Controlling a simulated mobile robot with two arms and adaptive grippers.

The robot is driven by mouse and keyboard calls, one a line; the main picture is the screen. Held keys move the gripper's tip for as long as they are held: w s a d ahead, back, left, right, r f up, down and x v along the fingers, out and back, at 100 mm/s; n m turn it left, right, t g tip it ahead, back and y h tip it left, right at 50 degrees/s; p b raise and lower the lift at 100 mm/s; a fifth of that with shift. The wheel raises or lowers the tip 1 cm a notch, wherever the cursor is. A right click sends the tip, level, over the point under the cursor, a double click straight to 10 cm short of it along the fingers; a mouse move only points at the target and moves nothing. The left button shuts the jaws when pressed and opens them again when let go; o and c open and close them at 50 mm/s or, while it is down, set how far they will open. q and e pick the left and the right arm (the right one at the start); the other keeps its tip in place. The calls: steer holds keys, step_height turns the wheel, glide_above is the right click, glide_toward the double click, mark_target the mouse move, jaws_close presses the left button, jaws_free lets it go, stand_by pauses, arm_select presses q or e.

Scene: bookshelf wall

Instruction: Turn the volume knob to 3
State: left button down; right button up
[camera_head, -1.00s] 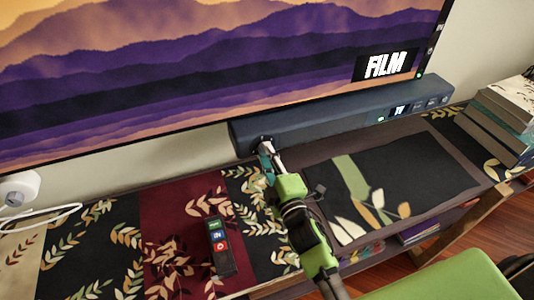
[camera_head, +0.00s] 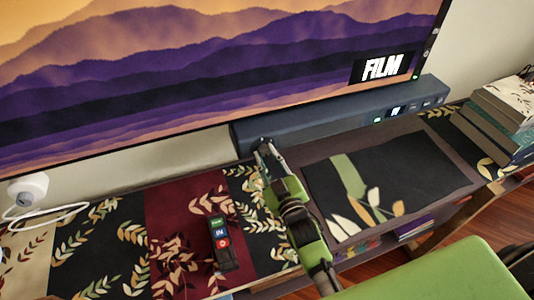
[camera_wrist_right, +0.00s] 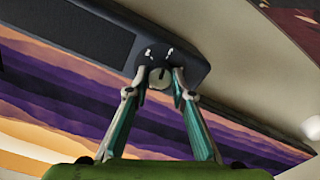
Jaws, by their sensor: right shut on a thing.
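The volume knob (camera_wrist_right: 159,78) is a pale round dial with a dark pointer line, on the end of the dark blue-grey soundbar (camera_head: 330,125). Small white marks sit around it, too small to read. My right gripper (camera_wrist_right: 160,82) is shut on the knob, with one fingertip on each side of it. In the head view, my right gripper (camera_head: 265,148) reaches the left end of the soundbar and hides most of the knob. My left gripper is not in view.
A large TV (camera_head: 200,80) showing "FILM" stands behind the soundbar. A remote (camera_head: 221,243) lies on the patterned runner at the front. Books (camera_head: 495,120) are stacked at the right. A white round device (camera_head: 27,187) with a cable sits at the left.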

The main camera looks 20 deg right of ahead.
steer(key=shift+r+m+p, duration=0.15)
steer(key=shift+m+p, duration=0.15)
steer(key=shift+m, duration=0.5)
steer(key=o, duration=1.1)
steer(key=shift+w, duration=0.1)
steer(key=shift+s+f, duration=0.2)
steer(key=shift+s, duration=0.15)
steer(key=s, duration=1.1)
steer(key=shift+s+d, duration=0.2)
